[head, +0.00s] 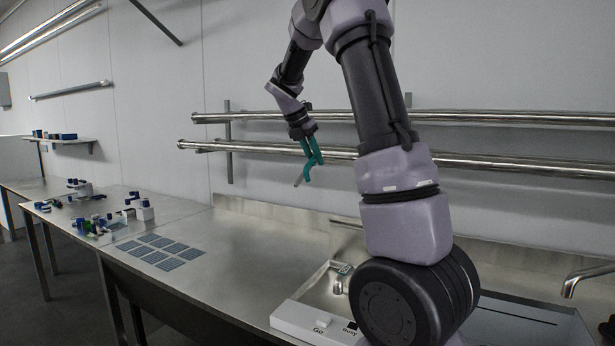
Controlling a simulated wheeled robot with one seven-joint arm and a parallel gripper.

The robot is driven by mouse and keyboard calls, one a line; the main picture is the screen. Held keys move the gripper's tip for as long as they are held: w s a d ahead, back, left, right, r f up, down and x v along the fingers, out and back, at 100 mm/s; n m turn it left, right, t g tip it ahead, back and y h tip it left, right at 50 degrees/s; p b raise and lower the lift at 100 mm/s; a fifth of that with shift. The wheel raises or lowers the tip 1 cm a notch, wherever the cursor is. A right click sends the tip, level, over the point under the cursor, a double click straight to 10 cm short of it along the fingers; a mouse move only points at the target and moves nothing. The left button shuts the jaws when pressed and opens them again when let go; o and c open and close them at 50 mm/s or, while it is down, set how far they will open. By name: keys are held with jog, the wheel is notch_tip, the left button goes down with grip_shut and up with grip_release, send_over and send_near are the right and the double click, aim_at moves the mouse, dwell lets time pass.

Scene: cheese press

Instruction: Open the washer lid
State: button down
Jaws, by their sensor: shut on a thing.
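My gripper (309,165) with teal fingers hangs above the steel counter, left of the picture's middle. Its fingers are shut on a small grey rod-like piece (298,181); I cannot tell what it belongs to. A white panel marked "Go" and "Busy" (306,322) stands at the front of a steel basin (322,290) low in the view. My own arm hides much of the area right of it. I cannot clearly make out a washer lid.
Two steel pipes (500,117) run along the back wall. A tap (588,275) stands at the far right. Dark blue-grey tiles (160,252) lie on the counter (235,250), with several small blue, white and green parts (110,222) farther left. The counter between tiles and basin is clear.

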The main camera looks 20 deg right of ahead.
jog(key=shift+g+y, duration=0.5)
jog(key=shift+w+d+r, duration=0.6)
jog(key=shift+d, duration=0.2)
jog(key=shift+w+d+r, duration=0.55)
jog(key=shift+w+d, duration=0.05)
jog(key=shift+d, duration=0.2)
jog(key=c, duration=0.8)
grip_release()
jog(key=v, duration=1)
jog(key=shift+r, duration=0.35)
jog(key=shift+s+a, duration=0.1)
jog(key=shift+a, duration=0.05)
